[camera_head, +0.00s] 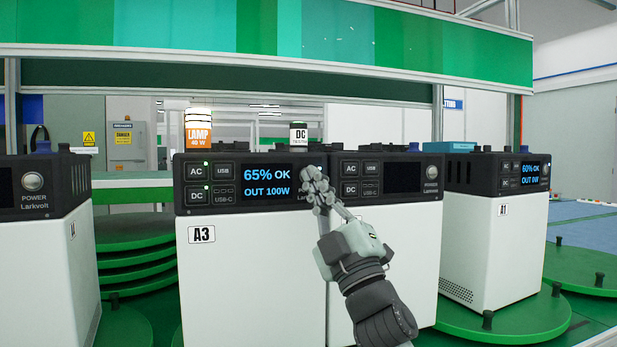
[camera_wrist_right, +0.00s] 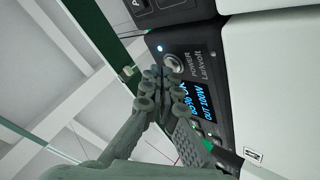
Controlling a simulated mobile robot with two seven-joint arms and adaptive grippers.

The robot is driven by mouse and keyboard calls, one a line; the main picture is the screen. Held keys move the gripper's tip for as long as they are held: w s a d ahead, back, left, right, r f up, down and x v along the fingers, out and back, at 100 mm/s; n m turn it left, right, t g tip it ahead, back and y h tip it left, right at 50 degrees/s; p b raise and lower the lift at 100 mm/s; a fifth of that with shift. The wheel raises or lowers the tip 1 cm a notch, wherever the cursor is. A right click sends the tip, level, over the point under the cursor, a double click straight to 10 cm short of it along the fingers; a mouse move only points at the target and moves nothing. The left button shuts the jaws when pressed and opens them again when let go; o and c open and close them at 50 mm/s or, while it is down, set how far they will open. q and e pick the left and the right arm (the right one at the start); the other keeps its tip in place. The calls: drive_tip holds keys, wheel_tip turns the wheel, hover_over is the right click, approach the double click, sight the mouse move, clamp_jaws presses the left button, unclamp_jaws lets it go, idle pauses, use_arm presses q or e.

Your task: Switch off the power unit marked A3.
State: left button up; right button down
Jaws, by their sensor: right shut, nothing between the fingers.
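The power unit marked A3 (camera_head: 250,270) is a white box with a black front panel, left of centre in the head view. Its screen (camera_head: 267,182) reads 65% OK, OUT 100W, and green lights show by its AC and DC buttons. My right gripper (camera_head: 316,186) is shut and empty in front of the panel's right end, hiding the power button there. In the wrist view the round power button (camera_wrist_right: 173,63) shows just beyond my fingertips (camera_wrist_right: 160,75), near a small lit blue-white light. I cannot tell whether the fingers touch it. My left gripper is out of view.
A similar unit with a dark screen (camera_head: 403,178) stands close right of A3. Unit A1 (camera_head: 490,250) stands farther right, another unit (camera_head: 40,250) at the left. An orange lamp (camera_head: 199,130) and a DC tester (camera_head: 299,134) show above A3. Green turntables lie below.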

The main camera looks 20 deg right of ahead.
drive_tip(key=shift+w, duration=0.4)
idle(0.6)
drive_tip(key=shift+s, duration=0.8)
drive_tip(key=shift+s+d+p, duration=0.1)
drive_tip(key=shift+s+p, duration=0.5)
drive_tip(key=shift+s, duration=1.9)
